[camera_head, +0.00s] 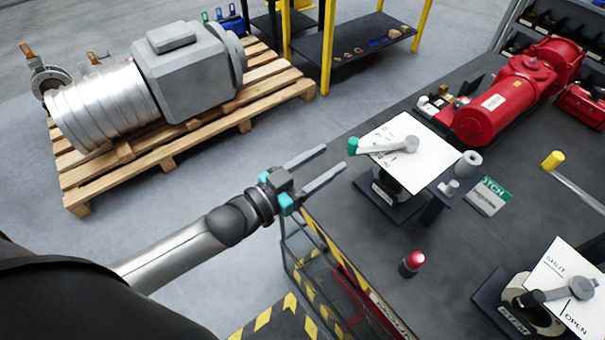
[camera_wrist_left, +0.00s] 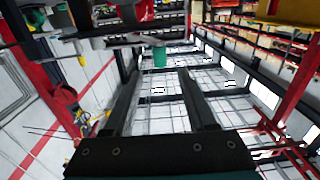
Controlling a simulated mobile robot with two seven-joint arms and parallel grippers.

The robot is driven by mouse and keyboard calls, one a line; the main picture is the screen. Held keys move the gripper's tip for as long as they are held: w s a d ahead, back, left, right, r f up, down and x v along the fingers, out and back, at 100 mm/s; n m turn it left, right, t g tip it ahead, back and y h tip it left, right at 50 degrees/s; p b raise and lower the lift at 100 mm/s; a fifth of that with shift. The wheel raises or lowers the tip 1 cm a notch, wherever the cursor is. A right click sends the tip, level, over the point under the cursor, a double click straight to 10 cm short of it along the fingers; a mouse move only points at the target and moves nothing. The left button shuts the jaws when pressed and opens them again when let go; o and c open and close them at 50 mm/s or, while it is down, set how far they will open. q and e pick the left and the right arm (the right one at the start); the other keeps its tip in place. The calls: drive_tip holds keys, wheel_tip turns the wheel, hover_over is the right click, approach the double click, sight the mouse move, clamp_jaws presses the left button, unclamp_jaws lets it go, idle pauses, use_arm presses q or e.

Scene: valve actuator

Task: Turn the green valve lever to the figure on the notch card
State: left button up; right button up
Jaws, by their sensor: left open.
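The green valve lever has a grey arm (camera_head: 385,148) with a green tip (camera_head: 353,146), which points left over the edge of a white plate (camera_head: 430,160). The green tip also shows in the left wrist view (camera_wrist_left: 159,57), just beyond and between my fingers. My left gripper (camera_head: 335,157) is open and empty, its two fingers reaching toward the green tip without visibly holding it. The notch card (camera_head: 488,197) with a green header lies right of the valve; its figure is too small to read. My right gripper is not in view.
A second valve with a black-tipped lever (camera_head: 550,294) and a plate marked SHUT and OPEN is at lower right. A red button (camera_head: 412,262) stands near the bench edge. A red actuator (camera_head: 510,95) lies behind the valve. A yellow-capped rod (camera_head: 553,160) lies right.

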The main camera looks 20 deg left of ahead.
use_arm(q)
drive_tip(key=v, duration=0.5)
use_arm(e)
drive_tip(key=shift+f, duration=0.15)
